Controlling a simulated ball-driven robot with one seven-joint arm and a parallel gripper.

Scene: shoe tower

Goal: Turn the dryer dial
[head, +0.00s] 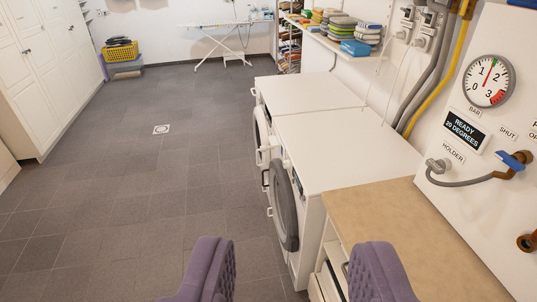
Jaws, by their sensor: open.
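Two white front-loading machines stand side by side along the right wall. The nearer machine (340,150) has a grey round door (284,205) on its left-facing front. The farther machine (300,93) has a similar round door (262,135). I cannot tell which one is the dryer. The dial is too small or too oblique to make out on either front. My gripper (288,275) shows as two purple padded fingers at the bottom edge. They are wide apart with nothing between them, nearer to me than the machines and touching nothing.
A wooden-topped counter (405,225) stands at the right, next to the nearer machine. Above it are a pressure gauge (488,81), a display sign (465,132) and a blue-handled valve (515,160). White cabinets (45,75) line the left. The grey tiled floor (150,190) is clear.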

